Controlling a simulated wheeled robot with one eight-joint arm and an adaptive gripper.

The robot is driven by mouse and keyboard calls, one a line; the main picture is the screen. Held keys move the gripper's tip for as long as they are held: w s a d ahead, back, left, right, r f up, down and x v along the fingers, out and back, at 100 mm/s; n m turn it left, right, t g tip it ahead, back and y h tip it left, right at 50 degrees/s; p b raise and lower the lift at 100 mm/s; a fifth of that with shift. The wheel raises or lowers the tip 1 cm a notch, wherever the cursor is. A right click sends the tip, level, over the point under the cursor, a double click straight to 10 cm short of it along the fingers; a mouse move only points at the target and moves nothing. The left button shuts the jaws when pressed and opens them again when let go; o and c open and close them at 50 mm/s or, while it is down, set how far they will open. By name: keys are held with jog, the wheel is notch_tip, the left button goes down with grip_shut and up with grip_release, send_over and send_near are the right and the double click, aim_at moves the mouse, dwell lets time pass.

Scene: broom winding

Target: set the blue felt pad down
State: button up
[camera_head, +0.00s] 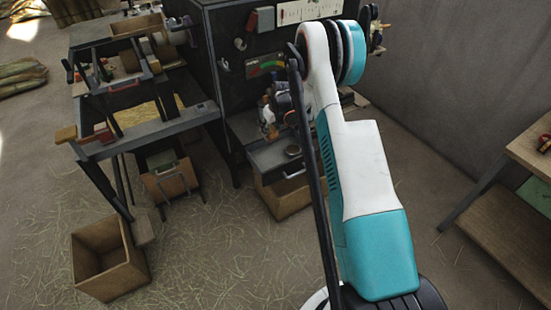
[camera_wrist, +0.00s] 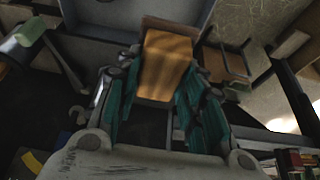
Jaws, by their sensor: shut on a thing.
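In the wrist view my gripper (camera_wrist: 163,68) has its teal-padded fingers on either side of an orange-brown block (camera_wrist: 166,60), and it is shut on it. I cannot make out a blue felt pad in either view; if one is there, it is hidden or too small to tell. In the head view my gripper is mostly hidden behind my white and teal arm, at the front of the dark cabinet, above a grey pull-out tray (camera_head: 268,157).
The dark cabinet (camera_head: 228,70) has small things fixed on its front. An open wooden box (camera_head: 108,268) is on the straw-strewn floor. A wooden shelf table (camera_head: 505,240) is at right. Floor between is clear.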

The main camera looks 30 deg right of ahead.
notch_tip(320, 180, down, 18)
jog(key=b, duration=0.6)
jog(key=shift+f, duration=0.25)
jog(key=shift+r, duration=0.1)
jog(key=o, duration=0.9)
jog(key=shift+o, duration=0.2)
jog(key=p+v, duration=0.4)
jog(key=v, duration=0.8)
